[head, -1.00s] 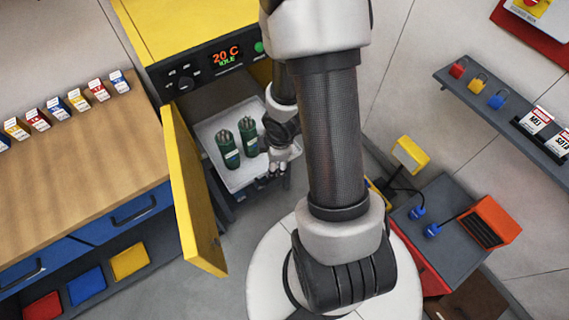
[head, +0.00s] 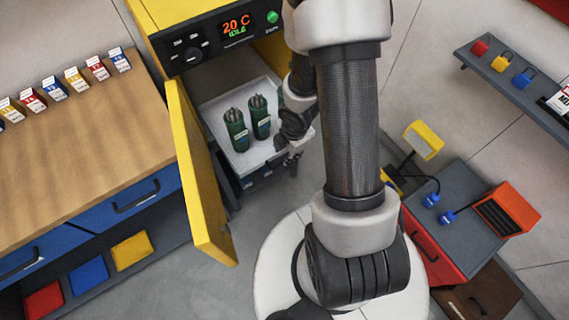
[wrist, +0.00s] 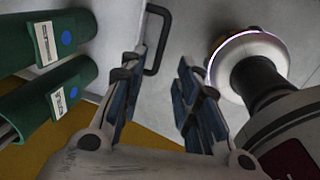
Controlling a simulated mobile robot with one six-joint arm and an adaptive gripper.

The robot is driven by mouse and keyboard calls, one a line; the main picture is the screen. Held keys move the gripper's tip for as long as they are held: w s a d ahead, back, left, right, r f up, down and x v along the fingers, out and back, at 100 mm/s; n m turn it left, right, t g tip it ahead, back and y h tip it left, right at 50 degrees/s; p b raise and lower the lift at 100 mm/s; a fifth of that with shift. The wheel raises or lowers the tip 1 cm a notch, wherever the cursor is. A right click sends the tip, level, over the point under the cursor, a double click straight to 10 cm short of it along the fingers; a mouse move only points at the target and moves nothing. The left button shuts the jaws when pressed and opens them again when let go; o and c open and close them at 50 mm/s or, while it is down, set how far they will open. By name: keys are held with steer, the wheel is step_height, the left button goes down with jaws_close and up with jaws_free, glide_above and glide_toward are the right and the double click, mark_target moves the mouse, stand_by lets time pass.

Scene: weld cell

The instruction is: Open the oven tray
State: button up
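The yellow oven (head: 160,14) has its door (head: 205,185) swung open to the left. My gripper (head: 291,162) is at the tray's front right edge, partly hidden by my arm. In the wrist view my gripper (wrist: 158,90) is open, with nothing between its fingers. A black bar handle (wrist: 158,40) on the tray's front lies just beyond the fingertips, apart from them. The canisters (wrist: 50,40) are at left in that view.
The oven display (head: 237,25) reads 20 C, idle. A wooden-topped bench (head: 90,130) with blue drawers stands at left. A dark cart (head: 455,205) with a red-orange device (head: 503,205) is at right. Grey floor is clear below the open door.

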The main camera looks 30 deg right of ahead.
steer(key=f+b, duration=0.2)
steer(key=f, duration=0.1)
steer(key=w+f+b, duration=0.1)
steer(key=f+b, duration=0.2)
steer(key=f, duration=0.1)
steer(key=shift+w+f, duration=0.2)
steer(key=shift+f, duration=0.05)
steer(key=shift+c, duration=0.2)
jaws_close()
stand_by(0.4)
